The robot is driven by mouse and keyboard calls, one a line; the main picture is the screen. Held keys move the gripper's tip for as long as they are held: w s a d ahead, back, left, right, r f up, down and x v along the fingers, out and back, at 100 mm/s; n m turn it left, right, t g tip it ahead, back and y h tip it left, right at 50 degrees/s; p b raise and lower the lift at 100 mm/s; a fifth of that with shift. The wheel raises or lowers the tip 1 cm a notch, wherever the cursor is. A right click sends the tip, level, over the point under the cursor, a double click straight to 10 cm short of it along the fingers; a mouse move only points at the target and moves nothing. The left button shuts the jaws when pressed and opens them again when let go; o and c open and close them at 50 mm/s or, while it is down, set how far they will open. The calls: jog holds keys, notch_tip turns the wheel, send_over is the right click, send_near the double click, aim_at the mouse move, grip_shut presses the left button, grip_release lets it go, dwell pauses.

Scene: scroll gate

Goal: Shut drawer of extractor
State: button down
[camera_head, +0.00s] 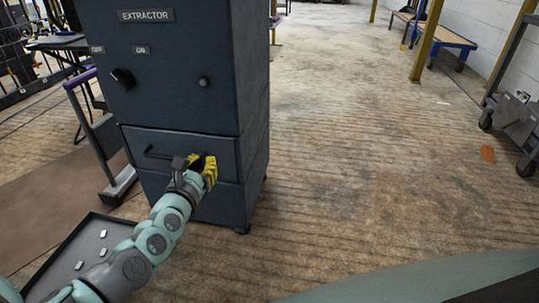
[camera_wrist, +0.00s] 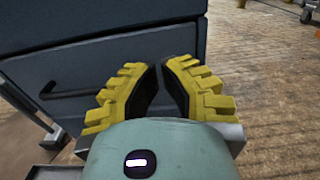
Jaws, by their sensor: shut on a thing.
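The extractor (camera_head: 165,50) is a tall dark blue cabinet with a name label, at the left of centre in the head view. Its drawer (camera_head: 135,138) is in the lower part, with a dark bar handle (camera_head: 154,154). The drawer front looks close to flush with the cabinet; I cannot tell whether a small gap is left. In the wrist view the drawer front (camera_wrist: 60,72) fills the left, and the handle (camera_wrist: 65,92) runs behind a yellow finger. My gripper (camera_head: 204,166) is at the handle's right end, its fingertips (camera_wrist: 160,68) close together. The fingers hide the grasped part.
A dark tray (camera_head: 62,250) with several small pale pieces lies on the floor in front of the extractor. A cart with a purple handle (camera_head: 80,79) stands to its left.

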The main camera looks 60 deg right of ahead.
jog(key=p+v, duration=0.1)
jog(key=v, duration=0.6)
jog(key=shift+w+a+r, duration=0.2)
jog(key=shift+w, duration=0.05)
jog(key=shift+d, duration=0.1)
